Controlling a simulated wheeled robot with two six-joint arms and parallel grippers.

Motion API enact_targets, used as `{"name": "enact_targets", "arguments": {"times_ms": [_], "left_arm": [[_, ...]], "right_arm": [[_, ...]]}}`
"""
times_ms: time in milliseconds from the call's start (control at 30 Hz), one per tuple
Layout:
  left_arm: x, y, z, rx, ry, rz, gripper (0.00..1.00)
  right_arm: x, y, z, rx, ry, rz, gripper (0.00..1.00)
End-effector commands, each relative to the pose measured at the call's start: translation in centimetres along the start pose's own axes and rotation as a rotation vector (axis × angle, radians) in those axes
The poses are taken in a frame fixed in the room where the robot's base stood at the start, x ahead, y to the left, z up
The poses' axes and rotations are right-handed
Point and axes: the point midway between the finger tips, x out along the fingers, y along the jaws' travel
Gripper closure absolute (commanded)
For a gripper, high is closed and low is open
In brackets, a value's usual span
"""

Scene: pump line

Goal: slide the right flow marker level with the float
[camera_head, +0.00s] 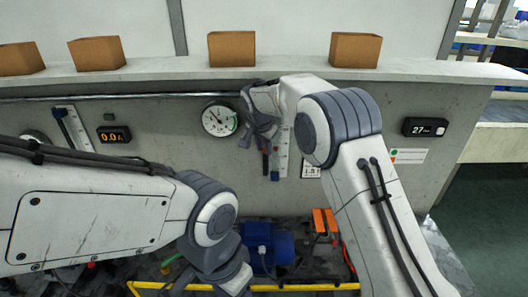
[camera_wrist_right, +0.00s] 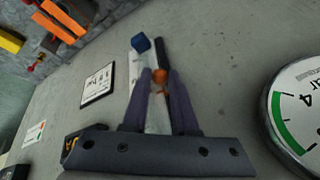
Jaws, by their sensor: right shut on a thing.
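The right flow marker is a small orange piece (camera_wrist_right: 160,76) on a dark upright rail beside a white scale strip (camera_head: 283,155). It also shows in the head view (camera_head: 265,152), just under my right gripper (camera_head: 262,140). My right gripper is shut on the marker, its two fingers (camera_wrist_right: 160,85) on either side of it in the wrist view. The float appears to be the blue block (camera_wrist_right: 140,43) near the strip's lower end, seen low in the head view (camera_head: 275,175). The marker sits higher than the blue block. My left gripper's fingers do not show.
A round gauge (camera_head: 219,119) is on the wall left of my right gripper. A small label plate (camera_head: 311,171) is right of the strip. Several brown boxes (camera_head: 232,48) stand on the ledge above. A blue motor (camera_head: 268,248) and orange parts (camera_head: 324,220) lie below.

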Motion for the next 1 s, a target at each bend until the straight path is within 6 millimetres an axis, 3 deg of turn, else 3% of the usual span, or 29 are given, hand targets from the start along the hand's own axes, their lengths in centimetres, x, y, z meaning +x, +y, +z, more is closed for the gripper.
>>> {"name": "enact_targets", "arguments": {"times_ms": [233,267,333,800,1000], "left_arm": [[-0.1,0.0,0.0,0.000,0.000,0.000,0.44],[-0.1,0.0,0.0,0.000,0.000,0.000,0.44],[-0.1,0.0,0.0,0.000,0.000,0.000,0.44],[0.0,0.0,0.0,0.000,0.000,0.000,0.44],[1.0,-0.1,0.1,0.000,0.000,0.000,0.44]], "right_arm": [[-0.2,0.1,-0.1,-0.001,-0.001,0.003,1.00],[-0.2,0.1,0.0,0.000,-0.001,0.003,0.69],[-0.1,0.0,0.0,0.000,-0.001,0.003,0.44],[-0.1,0.0,0.0,0.000,0.000,0.001,0.44],[1.8,0.4,0.8,0.000,-0.001,0.002,0.44]]}}
